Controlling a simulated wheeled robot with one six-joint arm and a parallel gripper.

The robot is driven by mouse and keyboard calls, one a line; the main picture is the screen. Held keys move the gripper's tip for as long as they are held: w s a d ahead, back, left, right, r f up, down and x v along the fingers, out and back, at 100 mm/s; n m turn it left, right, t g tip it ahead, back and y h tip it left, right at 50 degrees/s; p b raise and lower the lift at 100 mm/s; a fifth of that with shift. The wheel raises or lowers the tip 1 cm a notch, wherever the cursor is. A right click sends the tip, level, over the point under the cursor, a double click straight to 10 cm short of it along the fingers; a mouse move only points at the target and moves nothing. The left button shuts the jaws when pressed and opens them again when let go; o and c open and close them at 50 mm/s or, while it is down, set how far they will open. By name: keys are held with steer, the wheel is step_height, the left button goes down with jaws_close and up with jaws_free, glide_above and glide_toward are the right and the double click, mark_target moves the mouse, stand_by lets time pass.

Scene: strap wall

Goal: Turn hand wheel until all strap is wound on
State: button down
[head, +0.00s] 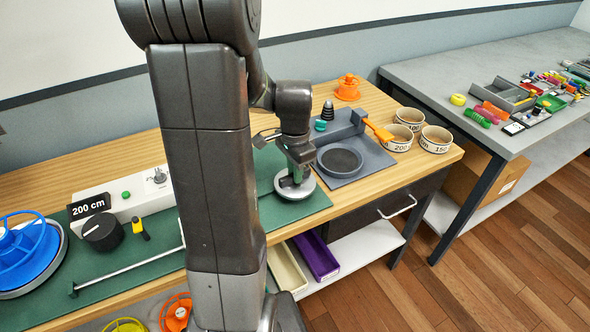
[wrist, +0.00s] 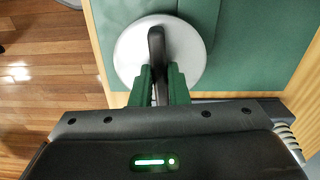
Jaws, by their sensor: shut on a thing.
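A silver-grey round disc (head: 294,187) lies on the green mat, left of the dark scale-like plate. In the wrist view the disc (wrist: 130,48) carries a black bar-shaped handle (wrist: 156,50). My gripper (head: 296,176) is over the disc; in the wrist view its green fingers (wrist: 159,85) are shut on the black handle. A blue spoked wheel or reel (head: 28,248) sits on a grey round base at the far left, partly cut off by the frame. I cannot make out any strap, and my arm hides the middle of the bench.
A white box with a "200 cm" display (head: 88,206) and a black knob (head: 103,232) stands on the mat. Trays (head: 317,257) sit on the shelf below. A grey table (head: 440,75) is at right.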

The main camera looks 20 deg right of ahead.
steer(key=m, duration=1.3)
steer(key=shift+m, duration=0.3)
stand_by(0.4)
steer(key=c, duration=1.4)
jaws_free()
step_height(320, 180, up, 14)
steer(key=shift+p, duration=0.3)
steer(key=shift+f, duration=0.1)
